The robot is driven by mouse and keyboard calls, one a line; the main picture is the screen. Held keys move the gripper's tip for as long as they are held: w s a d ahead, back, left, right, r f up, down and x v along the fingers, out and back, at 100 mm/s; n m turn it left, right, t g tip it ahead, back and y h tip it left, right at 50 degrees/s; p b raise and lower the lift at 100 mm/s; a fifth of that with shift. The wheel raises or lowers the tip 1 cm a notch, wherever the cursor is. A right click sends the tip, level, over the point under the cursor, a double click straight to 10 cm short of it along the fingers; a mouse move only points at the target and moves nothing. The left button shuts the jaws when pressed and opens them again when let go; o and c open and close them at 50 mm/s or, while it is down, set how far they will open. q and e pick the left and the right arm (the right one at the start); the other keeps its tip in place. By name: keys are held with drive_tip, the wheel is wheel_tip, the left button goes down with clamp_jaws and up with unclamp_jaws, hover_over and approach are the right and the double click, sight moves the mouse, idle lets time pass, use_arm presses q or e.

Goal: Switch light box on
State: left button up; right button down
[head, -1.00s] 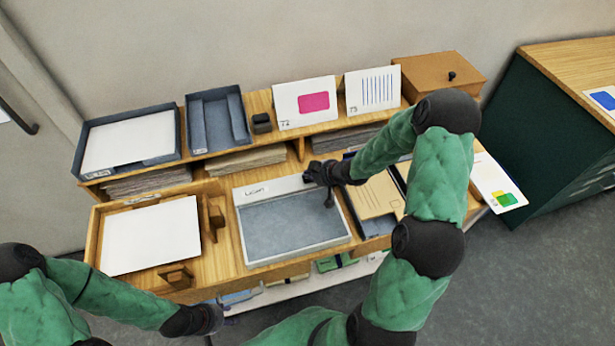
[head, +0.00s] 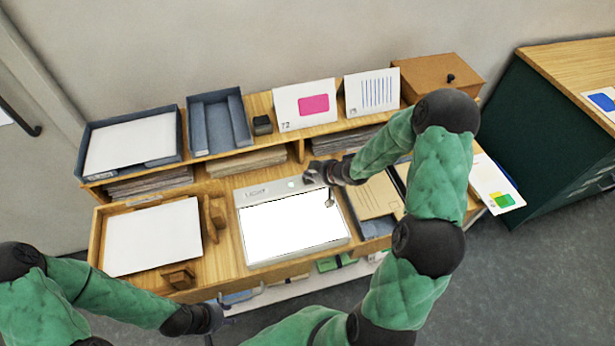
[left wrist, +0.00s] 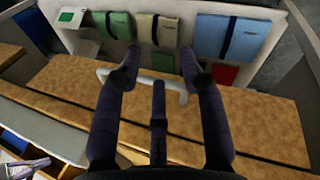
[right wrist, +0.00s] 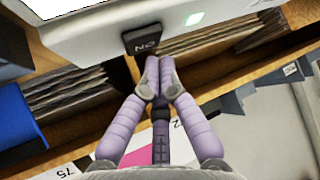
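The light box (head: 293,225) lies on the table and its panel glows bright white. A small green lamp (head: 291,184) is lit on its top strip; it also shows in the right wrist view (right wrist: 195,18). A dark switch (right wrist: 142,39) marked with letters sits on the box's edge. My right gripper (right wrist: 158,62) has its fingertips together just by the switch; I cannot tell if they touch it. In the head view my right gripper (head: 318,178) is at the box's upper right corner. My left gripper (left wrist: 155,75) is open and empty, low at the front left.
A wooden tray with a white sheet (head: 152,237) is left of the box. Brown folders (head: 375,196) lie to its right under my right arm.

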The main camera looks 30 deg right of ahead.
sight(309, 181)
drive_tip(key=shift+r, duration=0.1)
wheel_tip(309, 181, up, 6)
drive_tip(key=p, duration=0.6)
